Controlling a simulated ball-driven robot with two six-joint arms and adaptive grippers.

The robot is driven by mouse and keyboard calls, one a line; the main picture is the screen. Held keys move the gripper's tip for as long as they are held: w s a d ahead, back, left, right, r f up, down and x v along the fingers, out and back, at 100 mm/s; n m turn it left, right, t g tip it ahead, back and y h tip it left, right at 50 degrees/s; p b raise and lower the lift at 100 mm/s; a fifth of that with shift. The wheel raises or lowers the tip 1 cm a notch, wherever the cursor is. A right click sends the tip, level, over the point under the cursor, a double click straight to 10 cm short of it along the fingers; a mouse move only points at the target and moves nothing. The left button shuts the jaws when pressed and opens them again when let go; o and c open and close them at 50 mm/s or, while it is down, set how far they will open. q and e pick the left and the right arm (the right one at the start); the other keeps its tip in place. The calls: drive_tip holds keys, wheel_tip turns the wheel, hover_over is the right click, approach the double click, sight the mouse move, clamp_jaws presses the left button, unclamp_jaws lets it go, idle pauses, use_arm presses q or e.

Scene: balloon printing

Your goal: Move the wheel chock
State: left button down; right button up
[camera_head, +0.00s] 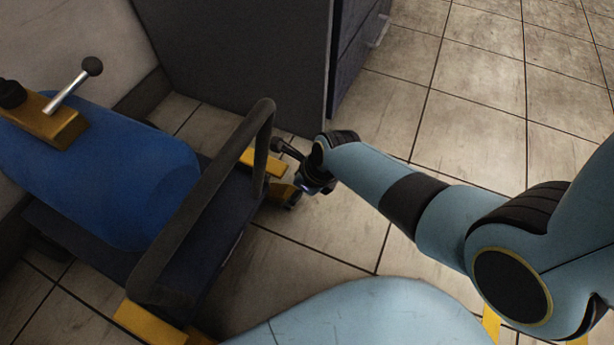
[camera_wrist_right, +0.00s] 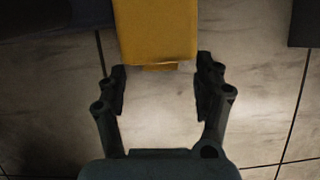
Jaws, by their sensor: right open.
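A yellow block (camera_wrist_right: 155,30), which looks like the wheel chock, comes in from the top of the right wrist view. Its near end lies just ahead of my right gripper (camera_wrist_right: 160,85), roughly centred between the spread fingertips. The gripper is open and empty. In the head view my right gripper (camera_head: 291,172) is low beside the blue cart's right end, partly hidden by its own wrist. Yellow pieces (camera_head: 262,161) show there by the cart; I cannot tell for sure which is the chock. My left gripper is not in view.
A dark cart (camera_head: 210,270) with a black handle rail (camera_head: 210,190) carries a blue tank (camera_head: 120,180) on the left. A dark grey cabinet (camera_head: 245,60) stands behind. The tiled floor (camera_head: 470,110) to the right is clear.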

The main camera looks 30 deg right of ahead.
drive_tip(key=v, duration=0.8)
drive_tip(key=shift+r, duration=0.35)
